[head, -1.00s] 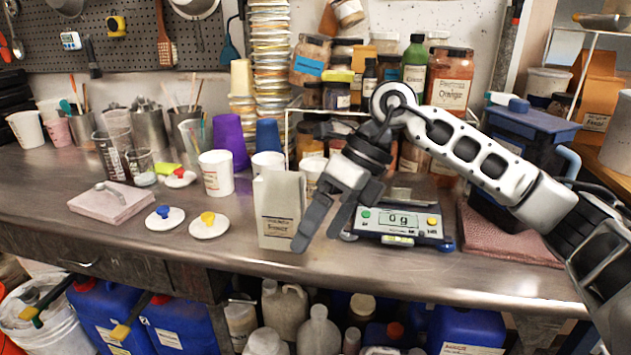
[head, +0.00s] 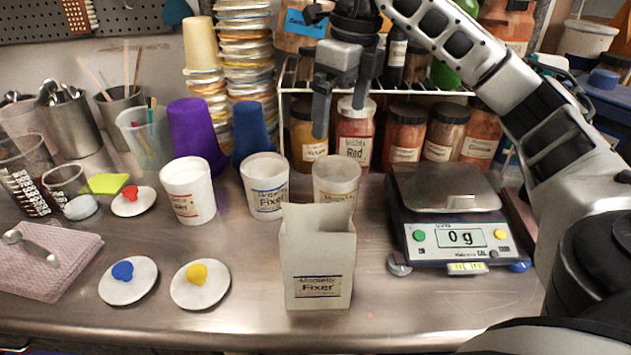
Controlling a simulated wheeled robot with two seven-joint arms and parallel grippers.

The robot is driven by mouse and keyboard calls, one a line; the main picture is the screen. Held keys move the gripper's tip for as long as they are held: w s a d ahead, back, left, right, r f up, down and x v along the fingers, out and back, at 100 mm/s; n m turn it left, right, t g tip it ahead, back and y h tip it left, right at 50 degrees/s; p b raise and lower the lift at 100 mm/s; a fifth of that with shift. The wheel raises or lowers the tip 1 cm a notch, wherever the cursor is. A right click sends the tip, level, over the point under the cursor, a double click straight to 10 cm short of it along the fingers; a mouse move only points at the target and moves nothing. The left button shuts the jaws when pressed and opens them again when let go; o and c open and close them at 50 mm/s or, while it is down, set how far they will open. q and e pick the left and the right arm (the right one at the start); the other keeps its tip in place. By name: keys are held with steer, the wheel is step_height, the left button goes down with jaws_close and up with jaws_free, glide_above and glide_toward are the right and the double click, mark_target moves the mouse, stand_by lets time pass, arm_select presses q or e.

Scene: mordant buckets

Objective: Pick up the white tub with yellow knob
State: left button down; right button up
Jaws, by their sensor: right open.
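A white lid with a yellow knob (head: 200,285) lies flat on the steel counter, apart from any tub. A white tub with a yellow-edged label (head: 337,178) stands open behind the Fixer carton (head: 318,262), which hides its lower part. My right gripper (head: 340,116) is open and empty, fingers pointing down, and appears above and behind that tub in the picture. Two similar open white tubs stand to its left, one with a blue-edged label (head: 265,188) and one with a red-edged label (head: 188,192). My left gripper is out of view.
A blue-knobbed lid (head: 127,280) and a red-knobbed lid (head: 133,200) lie to the left. A scale (head: 460,240) reading 0 g stands at the right. The counter's front strip is clear.

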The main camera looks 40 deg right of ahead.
steer(key=b, duration=0.3)
glide_toward(335, 177)
steer(key=s+a+f, duration=0.2)
steer(key=a, duration=0.1)
steer(key=shift+w+d+f+p, duration=0.1)
steer(key=shift+w+f+p, duration=0.05)
steer(key=shift+f, duration=1.25)
steer(key=shift+w+f+p, duration=0.15)
steer(key=shift+f, duration=1.2)
steer(key=shift+c, duration=0.3)
steer(key=c, duration=1)
steer(key=shift+r, duration=0.1)
